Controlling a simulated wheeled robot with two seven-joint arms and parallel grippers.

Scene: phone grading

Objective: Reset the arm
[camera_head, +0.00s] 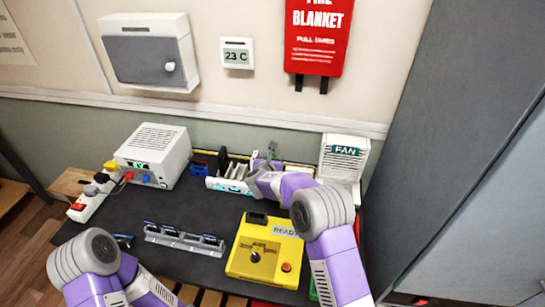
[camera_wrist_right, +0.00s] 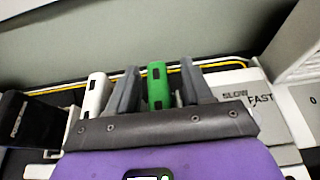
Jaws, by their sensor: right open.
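My right gripper (camera_head: 265,157) is at the back of the dark table, over the white slotted rack (camera_head: 228,184). In the right wrist view its two grey fingers (camera_wrist_right: 158,72) are apart. A green upright device (camera_wrist_right: 157,86) shows between the fingers, with gaps beside it. A white upright device (camera_wrist_right: 96,95) stands left of the fingers. The lower parts of both devices are hidden by the gripper body. My left arm shows at the lower left of the head view, but its gripper is out of the picture.
A yellow box marked READY (camera_head: 245,266) sits at the front right, beside a grey rack (camera_head: 184,240). A white power supply (camera_head: 153,148) and a power strip (camera_head: 90,199) stand at the left. A white FAN unit (camera_head: 343,157) stands right of my right gripper.

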